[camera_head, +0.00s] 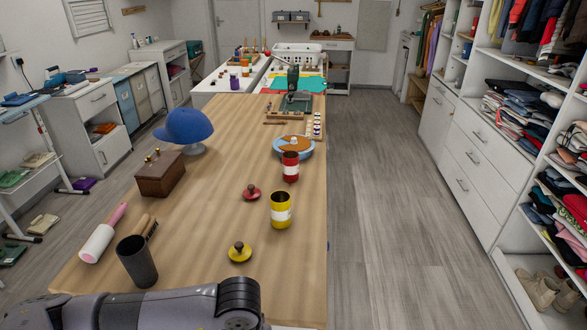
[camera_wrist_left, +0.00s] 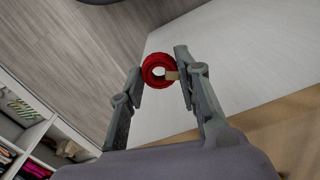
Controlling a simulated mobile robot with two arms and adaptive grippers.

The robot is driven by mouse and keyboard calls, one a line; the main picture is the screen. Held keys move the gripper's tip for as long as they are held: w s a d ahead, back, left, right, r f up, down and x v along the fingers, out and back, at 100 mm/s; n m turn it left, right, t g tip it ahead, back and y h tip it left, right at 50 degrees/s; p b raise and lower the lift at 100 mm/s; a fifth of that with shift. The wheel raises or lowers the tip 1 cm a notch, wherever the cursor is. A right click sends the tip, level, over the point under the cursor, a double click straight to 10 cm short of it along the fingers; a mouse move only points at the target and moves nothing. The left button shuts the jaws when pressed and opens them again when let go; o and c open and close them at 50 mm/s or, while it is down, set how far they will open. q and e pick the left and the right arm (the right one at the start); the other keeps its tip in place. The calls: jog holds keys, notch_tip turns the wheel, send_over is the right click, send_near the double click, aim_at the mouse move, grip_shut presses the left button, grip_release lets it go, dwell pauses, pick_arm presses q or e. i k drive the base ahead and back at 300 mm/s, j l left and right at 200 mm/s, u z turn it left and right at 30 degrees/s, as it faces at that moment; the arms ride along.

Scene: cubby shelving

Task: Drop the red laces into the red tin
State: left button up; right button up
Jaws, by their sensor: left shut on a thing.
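The red tin (camera_head: 290,167) stands upright and open on the wooden table, with a white label band. Its likely lid, a red disc with a dark knob (camera_head: 251,193), lies on the table in front of it to the left. The red laces (camera_wrist_left: 152,63), a round red coil with a tan band, are in the left wrist view. My left gripper (camera_wrist_left: 159,66) is shut on them, with a finger on each side. In the head view my left arm crosses the bottom edge; its gripper and the laces are not visible there. My right gripper is in neither view.
A yellow tin (camera_head: 281,211) stands close in front of the red tin, with a yellow lid (camera_head: 239,252) nearby. A dark cup (camera_head: 137,262), a brush, a rolling pin (camera_head: 97,244), a wooden box (camera_head: 160,175) and a blue cap (camera_head: 184,126) occupy the table's left side.

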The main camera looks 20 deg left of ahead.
aim_at(285, 154)
jog(key=i+l+z, duration=0.15)
jog(key=z, duration=1.05)
jog(key=i+z, duration=0.25)
jog(key=i, duration=0.9)
jog(key=i+u, duration=0.2)
jog(key=u, duration=0.2)
jog(key=i+u, duration=0.2)
jog(key=u, duration=0.2)
jog(key=i+l+u, duration=0.1)
jog(key=u, duration=0.25)
jog(key=i+l, duration=0.05)
jog(key=i, duration=0.05)
